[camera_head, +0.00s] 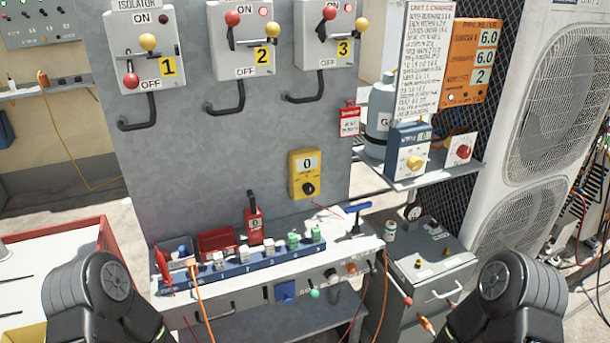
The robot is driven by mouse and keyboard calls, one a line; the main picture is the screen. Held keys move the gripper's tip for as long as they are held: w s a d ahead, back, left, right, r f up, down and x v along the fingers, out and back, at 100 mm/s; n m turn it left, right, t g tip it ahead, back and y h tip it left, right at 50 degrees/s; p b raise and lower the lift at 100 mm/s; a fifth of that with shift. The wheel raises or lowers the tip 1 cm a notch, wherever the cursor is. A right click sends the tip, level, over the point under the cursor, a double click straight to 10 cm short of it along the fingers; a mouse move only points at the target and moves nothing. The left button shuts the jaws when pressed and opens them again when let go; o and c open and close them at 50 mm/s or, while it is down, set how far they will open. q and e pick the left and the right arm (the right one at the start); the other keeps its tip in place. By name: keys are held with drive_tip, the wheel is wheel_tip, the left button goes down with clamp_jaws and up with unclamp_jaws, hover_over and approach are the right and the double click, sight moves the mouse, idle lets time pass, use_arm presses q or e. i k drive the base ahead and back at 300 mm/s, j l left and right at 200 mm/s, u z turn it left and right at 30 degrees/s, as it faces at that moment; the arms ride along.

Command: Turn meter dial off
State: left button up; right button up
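A yellow meter (297,168) is on the lower part of the grey panel, upright. Its small display reads 0, and a black round dial (308,188) is on its lower part. The dial's pointer mark is too small to read. A blue box (397,137) with a yellow knob (414,163) stands on the side shelf to the right, also with a small display. Black parts of my two arms show at the lower left and lower right, apart from the meter. Neither gripper's fingers show.
Below the meter, a bench (339,242) carries a blue power strip (236,263), a red handheld tester (253,224) and a blue-handled lever (355,215). Three isolator switches are above. A condenser (505,190) stands right. The panel left of the meter is clear.

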sight(308, 188)
drive_tip(key=i+l, duration=0.1)
drive_tip(key=l, duration=0.9)
drive_tip(key=i+l+u, duration=0.1)
drive_tip(key=l, duration=0.85)
drive_tip(key=i+l, duration=0.15)
drive_tip(key=l, duration=0.85)
